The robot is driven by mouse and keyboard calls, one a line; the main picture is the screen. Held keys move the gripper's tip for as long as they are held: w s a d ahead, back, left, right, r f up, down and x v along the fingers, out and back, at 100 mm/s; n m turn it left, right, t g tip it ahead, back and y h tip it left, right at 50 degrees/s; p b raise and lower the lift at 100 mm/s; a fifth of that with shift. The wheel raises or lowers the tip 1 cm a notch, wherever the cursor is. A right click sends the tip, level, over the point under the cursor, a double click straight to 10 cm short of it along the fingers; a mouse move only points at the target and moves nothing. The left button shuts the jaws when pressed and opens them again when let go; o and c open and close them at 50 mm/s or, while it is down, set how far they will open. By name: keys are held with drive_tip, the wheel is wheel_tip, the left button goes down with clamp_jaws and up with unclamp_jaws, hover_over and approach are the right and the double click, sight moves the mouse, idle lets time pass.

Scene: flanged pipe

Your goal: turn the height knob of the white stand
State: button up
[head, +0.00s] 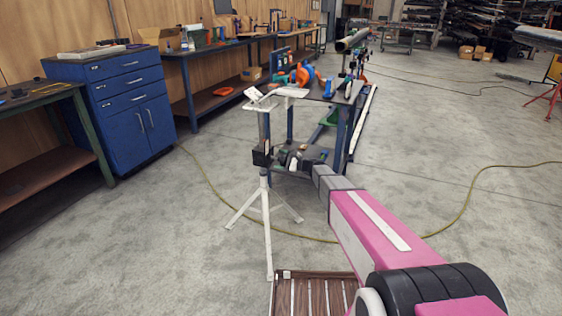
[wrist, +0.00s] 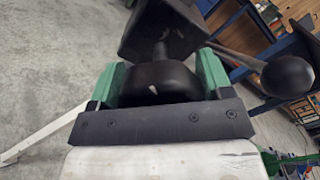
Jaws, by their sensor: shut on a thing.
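The white stand (head: 265,210) stands upright on tripod legs, with a white top (head: 278,98) and a black collar block (head: 262,156) on its post. In the wrist view the black collar block (wrist: 165,28) is at the top, and a rounded black knob (wrist: 160,84) on a short shaft sticks out of it towards me. My gripper (wrist: 162,78) has its green fingers on both sides of this knob and is shut on it. In the head view my gripper (head: 292,160) is small and dark beside the collar, and the knob cannot be made out there.
A black ball on a lever (wrist: 288,76) sticks out just right of my gripper. A dark workbench (head: 325,92) with tools stands close behind the stand. A blue cabinet (head: 125,100) is at the left. A yellow hose (head: 465,200) lies on the otherwise open floor.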

drive_tip(key=shift+m, duration=1.7)
drive_tip(key=o, duration=0.9)
drive_tip(key=shift+d, duration=0.1)
drive_tip(key=v, duration=1)
drive_tip(key=shift+s+d, duration=0.1)
drive_tip(key=shift+d, duration=0.25)
